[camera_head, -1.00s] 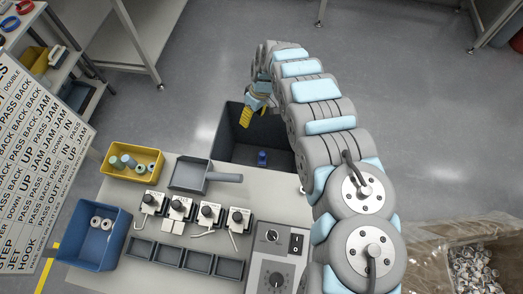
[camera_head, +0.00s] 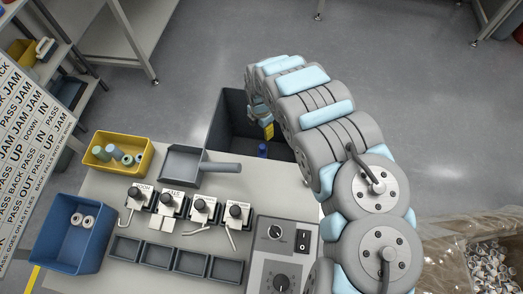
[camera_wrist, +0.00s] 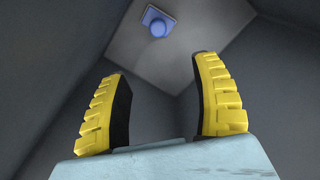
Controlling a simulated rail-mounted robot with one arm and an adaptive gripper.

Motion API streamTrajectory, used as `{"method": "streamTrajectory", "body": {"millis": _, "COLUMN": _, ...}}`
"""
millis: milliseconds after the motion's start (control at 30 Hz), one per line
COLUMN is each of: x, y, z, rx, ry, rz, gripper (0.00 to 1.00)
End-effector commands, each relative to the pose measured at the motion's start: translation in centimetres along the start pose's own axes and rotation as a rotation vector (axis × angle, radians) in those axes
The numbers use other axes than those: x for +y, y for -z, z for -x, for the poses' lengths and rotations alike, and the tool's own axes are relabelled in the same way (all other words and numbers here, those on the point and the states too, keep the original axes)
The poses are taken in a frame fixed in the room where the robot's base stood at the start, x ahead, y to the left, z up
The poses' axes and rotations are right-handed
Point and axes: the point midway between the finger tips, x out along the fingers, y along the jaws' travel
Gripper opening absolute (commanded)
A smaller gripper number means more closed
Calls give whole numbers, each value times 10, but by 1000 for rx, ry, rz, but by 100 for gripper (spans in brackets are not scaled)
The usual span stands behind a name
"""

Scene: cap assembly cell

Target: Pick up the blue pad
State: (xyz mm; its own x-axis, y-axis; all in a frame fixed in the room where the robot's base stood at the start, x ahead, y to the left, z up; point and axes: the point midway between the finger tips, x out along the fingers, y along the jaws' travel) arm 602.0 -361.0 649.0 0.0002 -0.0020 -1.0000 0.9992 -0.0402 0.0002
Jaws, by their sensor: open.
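The blue pad (camera_head: 263,150) stands inside the dark grey bin (camera_head: 224,133) behind the workbench. In the wrist view it is a small blue piece (camera_wrist: 157,22) with a round top and square-looking base, near the top edge, on a pale grey surface. My gripper (camera_wrist: 160,70) is open and empty, its yellow fingers spread, with the pad beyond the fingertips and not touching them. In the head view only a yellow finger (camera_head: 268,131) shows clearly, just above the pad; my arm hides the rest.
The bin walls close in around my gripper. A box of caps (camera_head: 490,262) stands at lower right.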

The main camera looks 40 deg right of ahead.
Motion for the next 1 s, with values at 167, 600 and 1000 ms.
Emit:
{"method": "streamTrajectory", "body": {"millis": 167, "x": 1, "y": 2, "z": -34, "rx": 4, "ry": -2, "rz": -2, "gripper": 65}}
{"method": "streamTrajectory", "body": {"millis": 600, "x": 1, "y": 1, "z": -101, "rx": 2, "ry": -1, "rz": -4, "gripper": 65}}
{"method": "streamTrajectory", "body": {"millis": 1000, "x": 0, "y": -1, "z": -120, "rx": 2, "ry": 1, "rz": -4, "gripper": 65}}
